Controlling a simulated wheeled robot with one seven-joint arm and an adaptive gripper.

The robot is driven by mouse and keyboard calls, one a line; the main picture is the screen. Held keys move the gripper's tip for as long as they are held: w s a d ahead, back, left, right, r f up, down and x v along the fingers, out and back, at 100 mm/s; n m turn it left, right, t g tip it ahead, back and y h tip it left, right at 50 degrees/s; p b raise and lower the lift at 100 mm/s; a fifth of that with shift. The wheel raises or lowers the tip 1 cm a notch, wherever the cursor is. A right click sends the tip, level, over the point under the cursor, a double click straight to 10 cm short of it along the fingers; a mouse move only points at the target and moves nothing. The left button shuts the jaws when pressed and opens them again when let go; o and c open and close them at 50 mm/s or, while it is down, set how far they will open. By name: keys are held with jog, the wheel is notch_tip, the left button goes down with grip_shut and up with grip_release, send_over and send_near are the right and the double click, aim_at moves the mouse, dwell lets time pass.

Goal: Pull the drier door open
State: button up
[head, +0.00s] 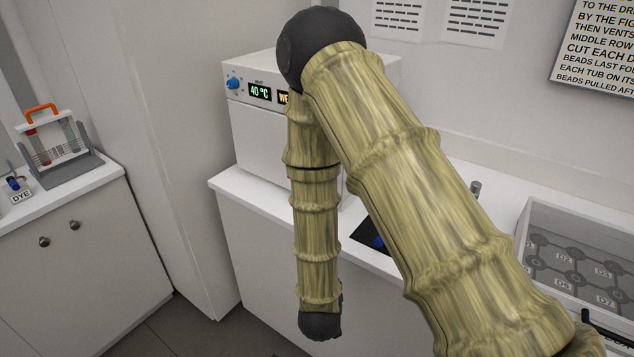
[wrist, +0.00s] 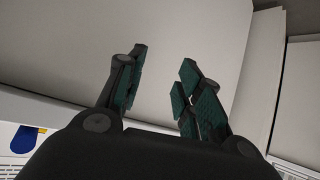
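The drier is a white box (head: 258,138) on the counter in the head view, with a blue knob (head: 234,83) and a green 40 °C display (head: 260,93) along its top strip. The plain front below this strip looks closed. My arm hides its right part, and I can make out no handle. My gripper (wrist: 164,62) shows in the wrist view with its two green-padded fingers apart and nothing between them. A plain pale surface (wrist: 205,30) lies beyond the fingers; I cannot tell whether it is the door, or whether they touch it. My gripper is hidden in the head view.
A tall white panel (head: 180,150) stands left of the drier. A left counter (head: 75,205) bears a rack with an orange handle (head: 42,111). A clear-lidded tray (head: 580,225) lies at the right. A blue patch (wrist: 27,137) shows low in the wrist view.

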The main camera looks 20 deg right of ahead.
jog(key=w+a+r+m+t+h+b, duration=0.1)
jog(key=w+a+r+m+t+h, duration=0.25)
jog(key=r, duration=0.85)
jog(key=w+a+r+m+t+h+b, duration=0.15)
jog(key=w+r+h, duration=0.35)
jog(key=r, duration=0.8)
jog(key=shift+g+y, duration=0.3)
jog(key=shift+y, duration=0.05)
jog(key=p+x, duration=0.2)
jog(key=x, duration=0.9)
jog(key=shift+w+d+f, duration=0.15)
jog(key=shift+w+d, duration=0.15)
grip_shut()
